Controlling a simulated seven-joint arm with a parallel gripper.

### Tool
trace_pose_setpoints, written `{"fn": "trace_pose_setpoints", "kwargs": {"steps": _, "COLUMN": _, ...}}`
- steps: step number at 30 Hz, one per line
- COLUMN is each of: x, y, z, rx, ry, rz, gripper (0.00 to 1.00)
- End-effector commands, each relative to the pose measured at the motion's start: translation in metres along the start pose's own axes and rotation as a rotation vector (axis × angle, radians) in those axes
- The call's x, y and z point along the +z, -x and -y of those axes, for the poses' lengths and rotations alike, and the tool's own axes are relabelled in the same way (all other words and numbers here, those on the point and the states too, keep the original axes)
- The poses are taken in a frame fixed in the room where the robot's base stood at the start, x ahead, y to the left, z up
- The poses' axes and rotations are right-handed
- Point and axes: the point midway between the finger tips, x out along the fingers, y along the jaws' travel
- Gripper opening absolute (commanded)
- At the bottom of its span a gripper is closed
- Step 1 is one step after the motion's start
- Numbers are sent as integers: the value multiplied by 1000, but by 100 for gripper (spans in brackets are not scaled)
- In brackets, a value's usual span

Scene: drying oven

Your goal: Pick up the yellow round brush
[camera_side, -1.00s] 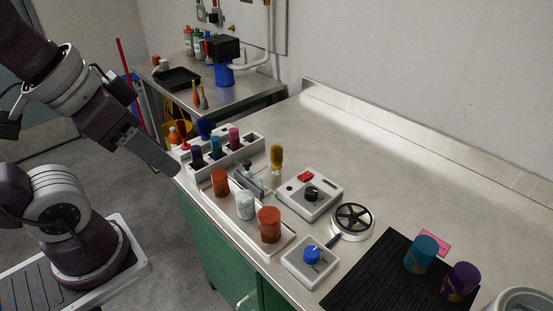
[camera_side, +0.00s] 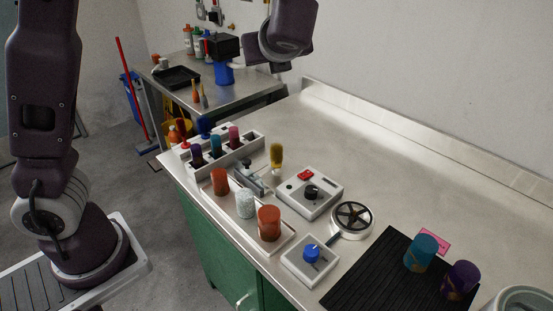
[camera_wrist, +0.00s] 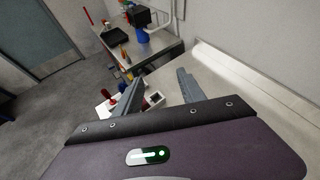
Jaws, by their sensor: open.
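The yellow round brush (camera_side: 276,155) stands bristles up in the side view, at a small grey holder (camera_side: 251,178) on the steel bench, behind the tray of cups. I cannot make out the brush in the wrist view. My gripper (camera_wrist: 160,76) shows in the wrist view with its two grey fingers apart and nothing between them. In the side view the gripper itself is out of frame; only my arm's end links show at the top, high over the bench.
A white rack (camera_side: 233,150) with coloured brushes stands left of the yellow brush. A tray (camera_side: 281,245) with three cups is in front. A control box (camera_side: 321,204) is at right, then a round wheel device (camera_side: 352,220) and black mat (camera_side: 366,282). The back of the bench is clear.

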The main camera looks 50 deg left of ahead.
Motion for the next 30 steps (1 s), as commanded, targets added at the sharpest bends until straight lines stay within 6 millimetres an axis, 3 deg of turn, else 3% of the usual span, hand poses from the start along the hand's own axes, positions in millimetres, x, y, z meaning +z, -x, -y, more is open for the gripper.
{"fn": "trace_pose_setpoints", "kwargs": {"steps": 1, "x": -6, "y": -2, "z": 22, "rx": -27, "ry": -120, "rz": 58, "gripper": 47}}
{"fn": "trace_pose_setpoints", "kwargs": {"steps": 2, "x": -14, "y": -8, "z": 27, "rx": -33, "ry": -170, "rz": 81, "gripper": 47}}
{"fn": "trace_pose_setpoints", "kwargs": {"steps": 6, "x": -97, "y": -50, "z": 10, "rx": -26, "ry": -161, "rz": 70, "gripper": 47}}
{"fn": "trace_pose_setpoints", "kwargs": {"steps": 9, "x": -146, "y": -75, "z": 4, "rx": -26, "ry": -156, "rz": 69, "gripper": 47}}
{"fn": "trace_pose_setpoints", "kwargs": {"steps": 15, "x": -218, "y": -111, "z": -5, "rx": -29, "ry": -146, "rz": 68, "gripper": 47}}
{"fn": "trace_pose_setpoints", "kwargs": {"steps": 19, "x": -231, "y": -124, "z": -7, "rx": -29, "ry": -137, "rz": 68, "gripper": 47}}
{"fn": "trace_pose_setpoints", "kwargs": {"steps": 30, "x": -224, "y": -184, "z": -7, "rx": -27, "ry": -136, "rz": 68, "gripper": 47}}
